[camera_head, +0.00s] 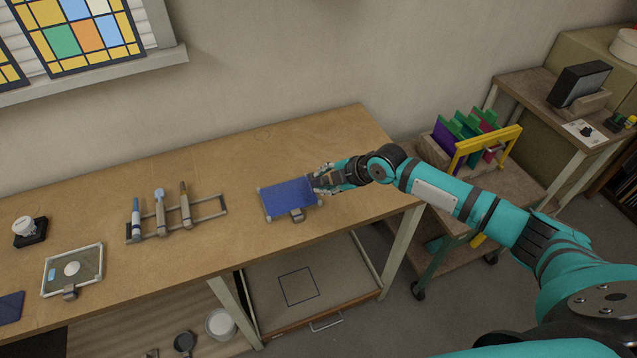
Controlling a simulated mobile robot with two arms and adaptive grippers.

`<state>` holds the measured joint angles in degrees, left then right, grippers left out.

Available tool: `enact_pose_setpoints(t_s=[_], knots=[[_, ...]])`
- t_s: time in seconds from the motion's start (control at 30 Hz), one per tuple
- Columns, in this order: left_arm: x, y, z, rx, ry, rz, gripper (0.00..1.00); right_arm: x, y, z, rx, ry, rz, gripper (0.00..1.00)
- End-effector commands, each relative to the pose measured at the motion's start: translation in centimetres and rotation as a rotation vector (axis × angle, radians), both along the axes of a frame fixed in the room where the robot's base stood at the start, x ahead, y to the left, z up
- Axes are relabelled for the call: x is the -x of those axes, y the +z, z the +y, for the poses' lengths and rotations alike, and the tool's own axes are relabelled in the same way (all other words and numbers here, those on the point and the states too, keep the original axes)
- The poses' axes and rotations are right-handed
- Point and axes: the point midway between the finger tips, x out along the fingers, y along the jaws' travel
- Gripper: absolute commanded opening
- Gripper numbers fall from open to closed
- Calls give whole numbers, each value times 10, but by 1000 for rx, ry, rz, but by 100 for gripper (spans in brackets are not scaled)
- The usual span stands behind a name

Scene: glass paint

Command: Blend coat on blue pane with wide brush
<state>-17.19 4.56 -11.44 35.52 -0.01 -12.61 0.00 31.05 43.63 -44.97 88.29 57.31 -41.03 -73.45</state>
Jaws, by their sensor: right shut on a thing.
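The blue pane (287,198) lies flat at the bench's right part, in a light frame with corner pieces and a small grey clamp (297,215) at its front edge. My right gripper (318,184) is at the pane's right edge, shut on it; the fingertips are small and partly hidden. Several brush-like tools rest on a metal rack (218,212) to the left; the middle brush (160,214), with a light-blue top, looks widest. No brush shows in my right gripper. My left gripper is out of view.
A framed tray (90,257) with a pale round spot, a dark block with a white knob (29,231) and a dark blue flat piece (10,307) are on the left bench. A cart (497,192) holds coloured panes and a yellow frame. Bench between rack and pane is clear.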

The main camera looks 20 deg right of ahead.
Motion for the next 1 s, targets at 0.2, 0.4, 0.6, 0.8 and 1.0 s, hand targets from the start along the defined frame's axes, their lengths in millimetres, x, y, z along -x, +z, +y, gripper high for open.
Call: enact_pose_setpoints(t_s=[0.2, 0.4, 0.6, 0.8, 1.0], knots=[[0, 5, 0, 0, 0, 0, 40, 0, 8, 0, -1, 1, -2, 0], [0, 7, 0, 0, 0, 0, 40, -1, 13, 0, 0, 1, -1, 0], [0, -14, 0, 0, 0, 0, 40, -22, 8, 1, -1, -1, -5, 0], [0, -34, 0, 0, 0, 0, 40, -45, 8, 2, -1, 0, -4, 0], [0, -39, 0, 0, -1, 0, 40, -54, 12, 2, -1, 0, -1, 0]])
